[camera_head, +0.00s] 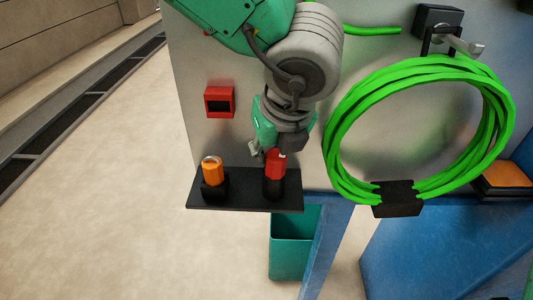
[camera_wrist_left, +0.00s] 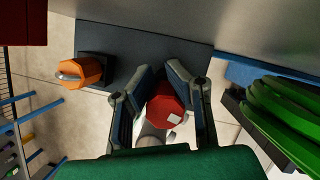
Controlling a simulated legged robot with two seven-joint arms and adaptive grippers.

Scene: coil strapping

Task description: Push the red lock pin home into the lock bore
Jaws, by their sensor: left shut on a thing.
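The red lock pin (camera_head: 274,164) is a faceted red piece standing in a dark holder on the black shelf (camera_head: 245,202). In the left wrist view the red pin (camera_wrist_left: 166,107) sits between the two fingers, with a small white patch on it. My left gripper (camera_head: 268,152) is shut on the pin from above; in the left wrist view the fingers (camera_wrist_left: 166,98) touch its sides. A red square socket (camera_head: 219,101) with a dark opening is on the grey panel, up and left of the gripper; I cannot tell whether it is the lock bore. My right gripper is not in view.
An orange piece (camera_head: 212,172) stands in a black holder at the shelf's left. A green coil (camera_head: 340,140) hangs at right on a black bracket (camera_head: 397,200). A teal bin (camera_head: 292,250) is below the shelf. The panel between shelf and red socket is clear.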

